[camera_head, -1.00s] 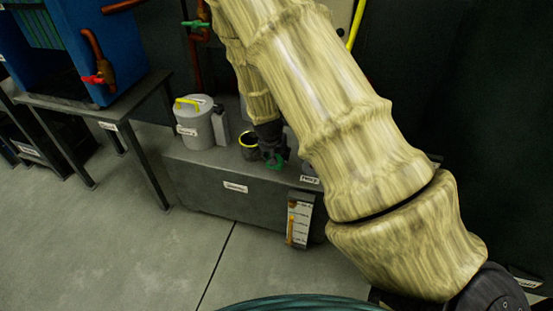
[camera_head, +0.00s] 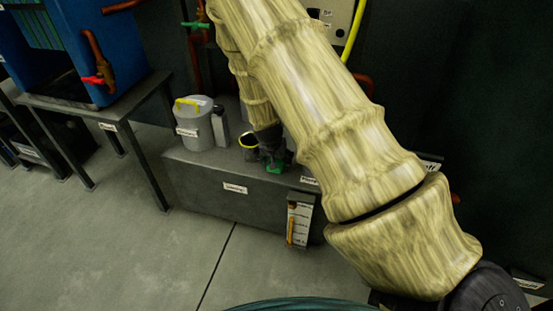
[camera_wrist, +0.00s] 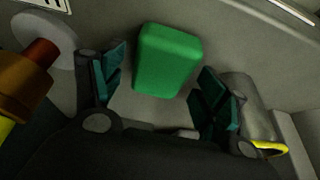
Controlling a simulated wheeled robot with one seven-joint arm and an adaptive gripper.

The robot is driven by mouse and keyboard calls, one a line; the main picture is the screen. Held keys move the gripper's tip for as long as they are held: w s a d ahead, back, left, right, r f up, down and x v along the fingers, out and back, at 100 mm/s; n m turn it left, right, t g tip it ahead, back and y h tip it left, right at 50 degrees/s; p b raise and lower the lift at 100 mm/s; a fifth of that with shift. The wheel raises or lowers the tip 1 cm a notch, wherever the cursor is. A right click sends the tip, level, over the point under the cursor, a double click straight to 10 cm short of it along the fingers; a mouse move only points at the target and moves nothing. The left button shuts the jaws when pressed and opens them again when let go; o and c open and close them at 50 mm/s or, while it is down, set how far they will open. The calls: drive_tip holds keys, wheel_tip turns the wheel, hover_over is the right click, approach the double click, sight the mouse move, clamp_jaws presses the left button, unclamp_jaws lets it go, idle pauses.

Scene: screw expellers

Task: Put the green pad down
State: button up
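The green pad (camera_wrist: 168,60) is a rounded block. In the wrist view it lies between and just ahead of the fingertips of my gripper (camera_wrist: 163,70). The two dark fingers with teal pads stand apart, with a visible gap on the pad's left side and a narrow one on its right. My gripper is open. In the head view my gripper (camera_head: 269,152) points down at the top of the grey tank (camera_head: 205,173), and the pad (camera_head: 275,169) shows just below it near the front edge, seemingly resting there. My arm hides the tank's right part.
Floor is clear at front left.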

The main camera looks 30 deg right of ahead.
drive_tip(key=shift+f+b, duration=0.2)
drive_tip(key=shift+b, duration=0.2)
drive_tip(key=s+p+v, duration=0.1)
drive_tip(key=p+v, duration=0.2)
drive_tip(key=v, duration=0.7)
drive_tip(key=s+a+f+n+g+y, duration=0.1)
drive_tip(key=s+a+f+n, duration=0.2)
drive_tip(key=s, duration=0.9)
drive_tip(key=s+a+f+n+g+y, duration=0.1)
drive_tip(key=s+a+f+n, duration=0.2)
drive_tip(key=s+a+f, duration=0.5)
drive_tip(key=s+a+f+n+y, duration=0.1)
drive_tip(key=s+a+f+n, duration=0.2)
drive_tip(key=s+a+f, duration=0.3)
drive_tip(key=s+f, duration=0.4)
drive_tip(key=s, duration=0.6)
drive_tip(key=shift+n+g, duration=0.3)
drive_tip(key=shift+g, duration=0.1)
drive_tip(key=shift+w+f, duration=0.1)
